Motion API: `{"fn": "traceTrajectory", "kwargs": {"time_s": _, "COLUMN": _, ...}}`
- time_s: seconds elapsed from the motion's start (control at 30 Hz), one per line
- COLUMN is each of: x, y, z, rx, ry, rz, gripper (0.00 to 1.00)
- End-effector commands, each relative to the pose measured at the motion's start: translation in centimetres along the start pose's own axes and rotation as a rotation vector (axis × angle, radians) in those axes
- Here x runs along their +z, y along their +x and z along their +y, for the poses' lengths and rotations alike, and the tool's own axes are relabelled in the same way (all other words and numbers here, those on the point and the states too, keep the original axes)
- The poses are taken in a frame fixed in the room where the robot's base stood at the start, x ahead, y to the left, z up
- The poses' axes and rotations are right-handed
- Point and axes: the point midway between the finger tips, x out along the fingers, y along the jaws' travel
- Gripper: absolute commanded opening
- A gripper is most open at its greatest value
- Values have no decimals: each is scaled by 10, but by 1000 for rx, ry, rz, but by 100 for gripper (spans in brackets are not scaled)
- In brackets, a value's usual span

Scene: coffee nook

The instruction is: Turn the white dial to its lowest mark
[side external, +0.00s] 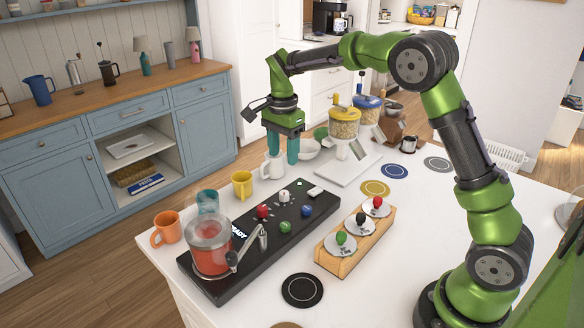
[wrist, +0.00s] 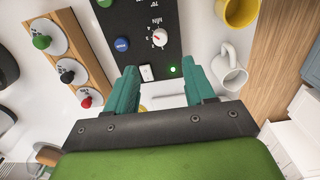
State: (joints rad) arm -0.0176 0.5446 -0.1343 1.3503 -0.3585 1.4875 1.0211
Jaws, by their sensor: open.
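The white dial (side external: 284,196) is on a long black panel (side external: 222,283) on the white counter. In the wrist view the dial (wrist: 161,34) shows a red mark on its face, with "MIN" printed beside it. I cannot tell exactly which mark it points to. My gripper (side external: 280,158) points down, open and empty, above the counter near the panel's far end. In the wrist view its teal fingertips (wrist: 158,70) are apart, and the dial lies beyond them, untouched. A white switch (wrist: 146,73) shows between the fingertips.
Red, green and blue knobs share the panel; a blender with red contents (side external: 210,262) stands at its near end. White (side external: 272,168), yellow (side external: 242,186), teal and orange mugs line its left side. A wooden block (side external: 330,262) with three knobs sits to the right.

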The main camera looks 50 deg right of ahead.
Motion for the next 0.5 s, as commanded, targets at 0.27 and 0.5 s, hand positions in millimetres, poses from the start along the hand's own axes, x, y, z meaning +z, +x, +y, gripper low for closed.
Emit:
{"fn": "traceTrajectory", "kwargs": {"time_s": 0.27, "x": 0, "y": 63, "z": 1, "rx": 4, "ry": -1, "rz": -2, "gripper": 54}}
{"fn": "traceTrajectory", "kwargs": {"time_s": 0.5, "x": 0, "y": 102, "z": 0, "rx": 2, "ry": -1, "rz": -1, "gripper": 54}}
